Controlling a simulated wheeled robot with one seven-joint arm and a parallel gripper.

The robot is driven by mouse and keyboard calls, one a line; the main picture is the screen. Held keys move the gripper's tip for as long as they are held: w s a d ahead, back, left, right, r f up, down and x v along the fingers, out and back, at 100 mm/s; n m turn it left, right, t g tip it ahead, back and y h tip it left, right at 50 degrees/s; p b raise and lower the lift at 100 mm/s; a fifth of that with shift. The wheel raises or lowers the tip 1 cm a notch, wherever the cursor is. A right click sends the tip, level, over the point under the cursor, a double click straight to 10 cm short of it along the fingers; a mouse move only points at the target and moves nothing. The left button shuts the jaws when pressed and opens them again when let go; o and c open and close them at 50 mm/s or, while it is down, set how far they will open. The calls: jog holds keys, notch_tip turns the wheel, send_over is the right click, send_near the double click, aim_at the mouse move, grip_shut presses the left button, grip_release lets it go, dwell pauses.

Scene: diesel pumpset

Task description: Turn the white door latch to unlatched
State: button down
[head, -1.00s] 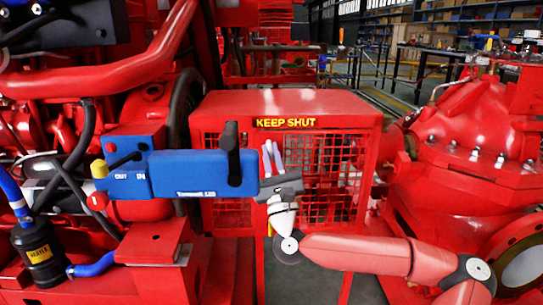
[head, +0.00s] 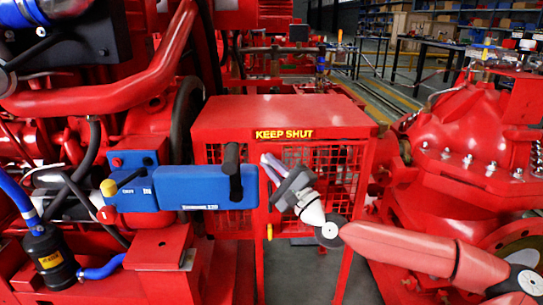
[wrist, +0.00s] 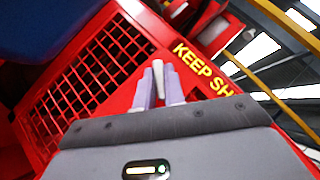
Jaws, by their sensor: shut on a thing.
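The red mesh guard box (head: 285,112) stands in the middle of the head view with a yellow KEEP SHUT label (head: 284,134). My gripper (head: 268,163) reaches its front, below and left of the label, with its body tilted. In the wrist view, my gripper (wrist: 158,80) has its two pale fingers shut on the white door latch (wrist: 158,75), which shows as a narrow white bar between them. The label (wrist: 205,70) runs diagonally there. In the head view the latch cannot be told apart from the pale fingers. The latch's pivot is hidden.
A blue box (head: 205,194) with a black lever (head: 232,170) projects close to the left of my gripper. The red engine fills the left side. A red pump casing (head: 465,145) stands at the right. A black heater canister (head: 48,258) is at lower left.

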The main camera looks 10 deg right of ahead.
jog(key=n+g+p, duration=0.2)
jog(key=n+p, duration=0.1)
jog(key=p, duration=0.1)
jog(key=n+g+h+p, duration=0.1)
jog(key=n+g+p, duration=0.1)
jog(key=p, duration=0.2)
jog(key=shift+d+r+n+g, duration=0.15)
jog(key=shift+n+g, duration=0.25)
jog(key=c, duration=1.5)
grip_release()
jog(key=v, duration=0.7)
jog(key=shift+s+d, duration=0.25)
jog(key=shift+s, duration=0.05)
